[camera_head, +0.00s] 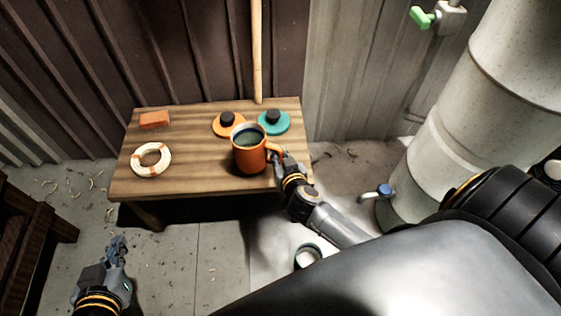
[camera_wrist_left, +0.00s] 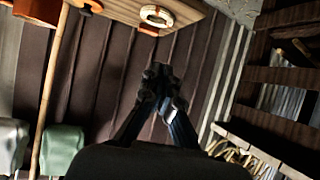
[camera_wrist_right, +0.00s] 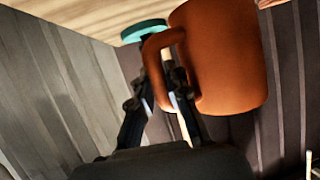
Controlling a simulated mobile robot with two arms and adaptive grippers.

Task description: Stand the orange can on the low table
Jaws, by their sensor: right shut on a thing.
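The orange can (camera_head: 247,160) is a mug-like vessel with a side handle and a dark greenish inside. In the head view it appears upright over the right part of the low wooden table (camera_head: 190,183). My right gripper (camera_head: 278,160) is shut on its handle, which also shows between the fingers in the right wrist view (camera_wrist_right: 158,45). Whether the can's base touches the tabletop is hidden. My left gripper (camera_head: 118,247) is empty and low, in front of the table's left side; its fingertips meet in the left wrist view (camera_wrist_left: 158,82).
On the table stand an orange disc (camera_head: 226,125) and a teal disc (camera_head: 273,123) with black knobs, close behind the can. A brick-red block (camera_head: 155,120) and a cream ring (camera_head: 151,160) lie at left. A large pale cylinder (camera_head: 450,120) stands right. The table's middle is bare.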

